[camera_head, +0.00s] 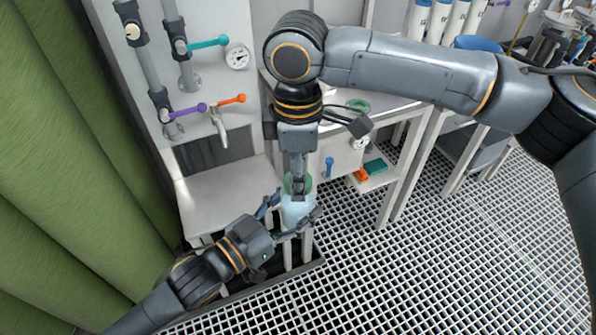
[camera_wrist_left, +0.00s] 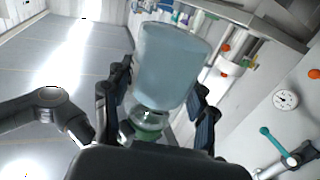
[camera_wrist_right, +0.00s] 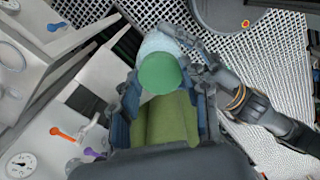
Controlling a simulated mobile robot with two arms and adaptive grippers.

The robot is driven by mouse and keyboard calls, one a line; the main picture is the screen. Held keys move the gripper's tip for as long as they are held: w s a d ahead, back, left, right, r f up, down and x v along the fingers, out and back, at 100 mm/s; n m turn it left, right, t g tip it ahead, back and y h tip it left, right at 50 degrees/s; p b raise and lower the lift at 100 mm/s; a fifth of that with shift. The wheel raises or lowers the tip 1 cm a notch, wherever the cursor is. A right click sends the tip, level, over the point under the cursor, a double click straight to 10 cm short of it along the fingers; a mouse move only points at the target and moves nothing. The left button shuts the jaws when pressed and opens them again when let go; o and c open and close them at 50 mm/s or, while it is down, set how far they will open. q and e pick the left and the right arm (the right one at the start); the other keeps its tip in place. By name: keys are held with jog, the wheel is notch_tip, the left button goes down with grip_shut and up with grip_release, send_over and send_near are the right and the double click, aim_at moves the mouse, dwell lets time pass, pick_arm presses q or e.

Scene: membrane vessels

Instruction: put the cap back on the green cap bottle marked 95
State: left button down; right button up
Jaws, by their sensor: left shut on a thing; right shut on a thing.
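The bottle (camera_head: 296,211) has a pale blue body and a clear neck; no number is readable. My left gripper (camera_head: 292,222) is shut around its body, which fills the middle of the left wrist view (camera_wrist_left: 172,65). The green cap (camera_head: 296,184) is at the bottle's neck end and shows as a green disc in the right wrist view (camera_wrist_right: 160,73). My right gripper (camera_head: 298,188) comes from above and is shut on the cap, its fingers on either side. The cap lines up closely with the bottle, but I cannot tell whether it is seated or threaded.
A wall panel with coloured valve handles (camera_head: 208,43) and a gauge (camera_head: 238,57) stands behind. A white bench (camera_head: 222,195) is left of the bottle. A shelf with teal (camera_head: 375,166) and orange items is to the right. Grating floor (camera_head: 400,270) is open at front right.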

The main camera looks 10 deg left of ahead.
jog(key=shift+m, duration=0.3)
jog(key=o, duration=1.3)
jog(key=shift+r, duration=0.15)
jog(key=shift+r, duration=2.1)
jog(key=shift+r, duration=0.1)
jog(key=shift+c, duration=0.3)
notch_tip(320, 180, up, 3)
jog(key=shift+r+n, duration=0.2)
jog(key=shift+n, duration=0.2)
jog(key=shift+f, duration=0.1)
